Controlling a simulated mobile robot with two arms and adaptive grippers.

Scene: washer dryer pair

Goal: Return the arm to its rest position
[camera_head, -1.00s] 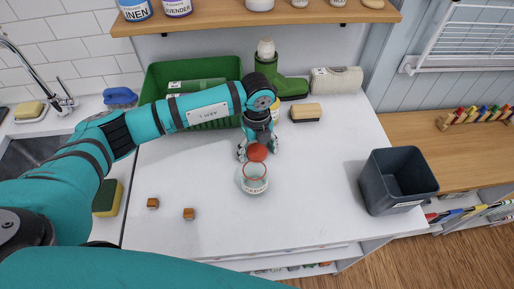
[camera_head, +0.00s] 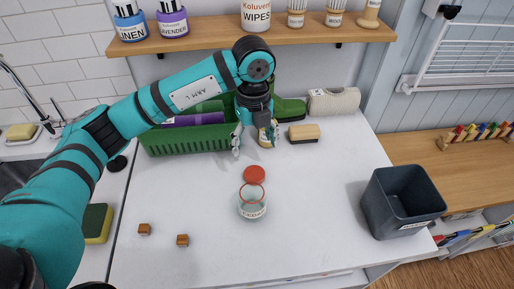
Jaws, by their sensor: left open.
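My left arm reaches in from the left over the white counter. Its gripper (camera_head: 254,142) points down, open, in front of the green basket (camera_head: 190,142) and the green boot. A round red lid (camera_head: 254,175) sits just in front of the gripper, apart from the fingers. A clear glass jar (camera_head: 252,207) with a red rim and a label stands nearer me. My right gripper is not in view.
A wooden shelf (camera_head: 230,39) with bottles and jars hangs above the back. A brush (camera_head: 304,134) lies right of the gripper. A dark grey bin (camera_head: 402,200) stands at right. Two small brown cubes (camera_head: 144,229) lie front left. The counter between jar and bin is clear.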

